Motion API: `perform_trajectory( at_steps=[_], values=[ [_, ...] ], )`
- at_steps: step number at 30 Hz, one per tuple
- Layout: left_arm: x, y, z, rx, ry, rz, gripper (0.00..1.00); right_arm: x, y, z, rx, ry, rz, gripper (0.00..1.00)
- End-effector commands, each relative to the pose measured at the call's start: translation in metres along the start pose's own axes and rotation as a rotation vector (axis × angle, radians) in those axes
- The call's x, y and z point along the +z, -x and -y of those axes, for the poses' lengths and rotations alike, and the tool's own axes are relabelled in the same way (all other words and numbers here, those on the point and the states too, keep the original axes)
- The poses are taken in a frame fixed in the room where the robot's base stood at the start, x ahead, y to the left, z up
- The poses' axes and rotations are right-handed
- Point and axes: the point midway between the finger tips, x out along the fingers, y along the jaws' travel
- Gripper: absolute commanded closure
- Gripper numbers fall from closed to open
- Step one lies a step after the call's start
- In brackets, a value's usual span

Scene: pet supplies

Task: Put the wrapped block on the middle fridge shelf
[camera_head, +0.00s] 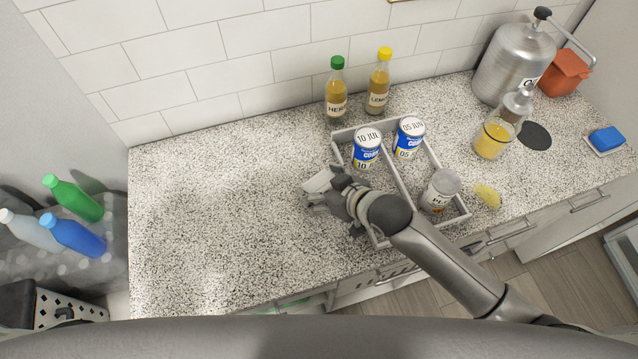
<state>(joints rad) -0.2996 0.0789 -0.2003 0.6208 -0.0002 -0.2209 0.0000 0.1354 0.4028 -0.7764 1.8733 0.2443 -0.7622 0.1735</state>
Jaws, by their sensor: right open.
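My right gripper (322,197) is open, low over the speckled counter (220,220), just left of the divided tray. A small pale block-like shape (318,180) shows at its fingers; it may be the wrapped block, partly hidden by the gripper. I cannot tell whether the fingers touch it. No fridge shelf can be made out. My left gripper is not in view.
The divided tray (402,186) holds two blue-and-white cans (367,147) and a lidded jar (440,190). Two bottles (337,98), a metal canister (514,62) and a yellow-filled dispenser (494,138) stand behind or right. The left counter is clear.

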Motion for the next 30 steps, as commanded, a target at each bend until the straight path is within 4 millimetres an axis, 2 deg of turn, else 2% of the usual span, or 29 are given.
perform_trajectory(
  at_steps=[6,16,25,30],
  values=[
    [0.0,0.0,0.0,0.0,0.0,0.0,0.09,0.0,-0.001,0.0,0.0,0.0,0.0,0.2],
    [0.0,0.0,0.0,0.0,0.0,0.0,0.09,0.0,-0.001,0.0,0.0,0.0,0.0,0.6],
    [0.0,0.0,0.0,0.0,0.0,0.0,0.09,-0.002,0.001,0.0,0.0,0.0,-0.003,0.6],
    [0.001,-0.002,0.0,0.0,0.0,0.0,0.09,-0.012,0.007,0.0,0.001,0.001,-0.005,0.6]
  ],
)
